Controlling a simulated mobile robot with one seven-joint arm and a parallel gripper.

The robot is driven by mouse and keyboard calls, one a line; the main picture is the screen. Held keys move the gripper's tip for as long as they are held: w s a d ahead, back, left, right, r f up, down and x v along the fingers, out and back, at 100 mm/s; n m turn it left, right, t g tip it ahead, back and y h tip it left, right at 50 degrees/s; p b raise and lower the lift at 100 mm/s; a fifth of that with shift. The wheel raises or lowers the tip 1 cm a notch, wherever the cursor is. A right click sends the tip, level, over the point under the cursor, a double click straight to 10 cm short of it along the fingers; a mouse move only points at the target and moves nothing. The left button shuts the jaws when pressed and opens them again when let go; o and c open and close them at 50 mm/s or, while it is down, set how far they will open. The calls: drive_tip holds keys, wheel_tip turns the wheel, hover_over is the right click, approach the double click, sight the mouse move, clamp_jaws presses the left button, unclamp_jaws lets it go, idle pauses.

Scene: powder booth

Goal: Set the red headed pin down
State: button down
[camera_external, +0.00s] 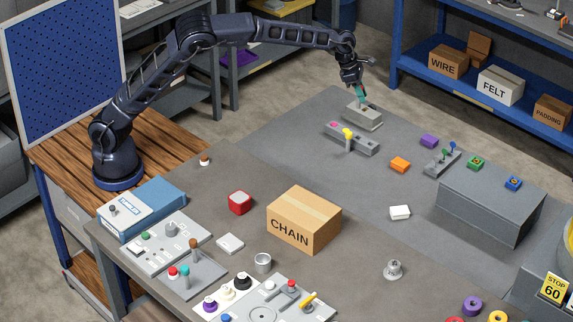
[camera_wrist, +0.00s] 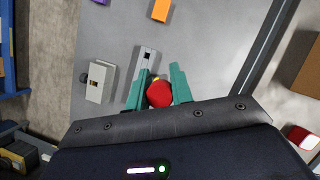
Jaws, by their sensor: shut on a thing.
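My gripper (camera_external: 361,94) is at the far end of the grey table, in the air. In the wrist view its teal fingers (camera_wrist: 159,90) are shut on the red headed pin (camera_wrist: 159,94). Its round head shows between them; its shaft is hidden below the head. The pin cannot be made out in the outside view. A long grey holder (camera_external: 365,146) with a pink spot and a yellow-headed pin (camera_external: 347,133) lies close by. In the wrist view the holder (camera_wrist: 147,62) runs just beyond the fingers, partly hidden by them.
A grey block (camera_external: 362,116) stands beside the holder; in the wrist view it is left of the fingers (camera_wrist: 98,82). An orange block (camera_external: 400,164), a purple block (camera_external: 429,141) and a small peg base (camera_external: 442,163) lie to the right. Open table lies left of the holder.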

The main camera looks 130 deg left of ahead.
drive_tip(key=s+d+r+m+h, duration=0.1)
drive_tip(key=s+d+m+h, duration=0.3)
drive_tip(key=d, duration=0.9)
drive_tip(key=s+d+r+m, duration=0.15)
drive_tip(key=d+m, duration=0.45)
drive_tip(key=d, duration=0.6)
drive_tip(key=s+d+m+h, duration=0.1)
drive_tip(key=s+d+m, duration=0.3)
drive_tip(key=d, duration=0.9)
drive_tip(key=shift+m+g, duration=0.3)
drive_tip(key=shift+m, duration=0.2)
drive_tip(key=f, duration=1.9)
drive_tip(key=shift+w+a+f, duration=0.2)
drive_tip(key=shift+w+f, duration=0.05)
drive_tip(key=shift+w, duration=0.1)
drive_tip(key=shift+f, duration=0.15)
drive_tip(key=c, duration=1.5)
unclamp_jaws()
drive_tip(key=shift+o, duration=1.3)
